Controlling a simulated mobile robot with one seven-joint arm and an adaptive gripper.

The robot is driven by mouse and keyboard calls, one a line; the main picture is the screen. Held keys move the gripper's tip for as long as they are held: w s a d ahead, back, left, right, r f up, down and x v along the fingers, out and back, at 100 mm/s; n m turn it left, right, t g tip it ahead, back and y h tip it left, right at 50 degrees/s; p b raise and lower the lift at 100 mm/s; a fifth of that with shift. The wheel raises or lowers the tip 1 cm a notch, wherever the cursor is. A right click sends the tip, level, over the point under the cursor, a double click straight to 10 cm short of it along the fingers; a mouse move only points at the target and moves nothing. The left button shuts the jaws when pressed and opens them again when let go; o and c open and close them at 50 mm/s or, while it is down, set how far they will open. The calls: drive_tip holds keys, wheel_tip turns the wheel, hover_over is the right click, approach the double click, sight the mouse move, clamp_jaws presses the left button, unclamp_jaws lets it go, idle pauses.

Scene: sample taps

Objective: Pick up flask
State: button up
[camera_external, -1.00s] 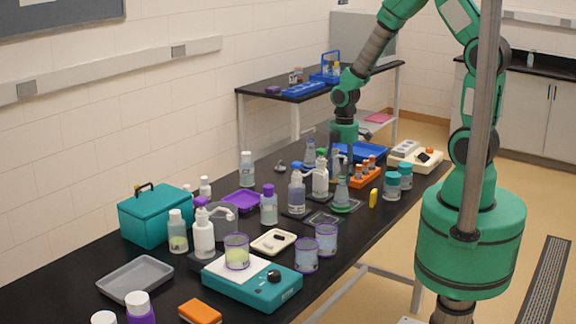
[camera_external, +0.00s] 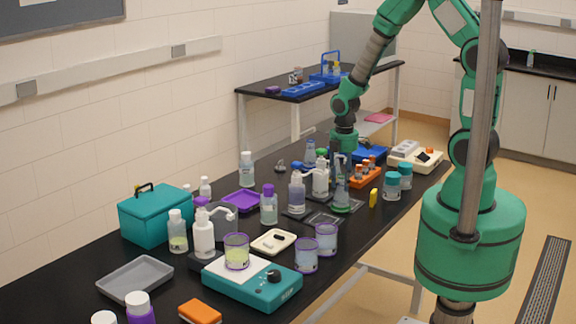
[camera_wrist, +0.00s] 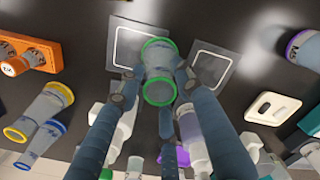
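The clear conical flask with a green base ring (camera_external: 341,199) stands on the dark bench in the external view, partly hidden by my gripper. In the wrist view the flask (camera_wrist: 159,72) shows between the fingertips, with a green ring at each end. My gripper (camera_external: 342,176) points down from above, its dark fingers around the upper part of the flask. In the wrist view my gripper (camera_wrist: 156,88) has fingers to the left and right and a third finger below the flask. The fingers look open; contact cannot be made out.
White bottles (camera_external: 320,177) stand close to the left. An orange rack (camera_external: 363,176) and teal-capped jars (camera_external: 392,186) are to the right. A yellow item (camera_external: 373,198) stands near the bench edge.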

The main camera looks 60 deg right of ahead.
drive_tip(key=c, duration=0.4)
drive_tip(key=shift+c, duration=0.2)
drive_tip(key=shift+r, duration=0.15)
drive_tip(key=s+r, duration=0.2)
drive_tip(key=s, duration=0.6)
drive_tip(key=s+a+r+p, duration=0.1)
drive_tip(key=s+r, duration=0.1)
drive_tip(key=s, duration=0.6)
drive_tip(key=shift+r, duration=0.35)
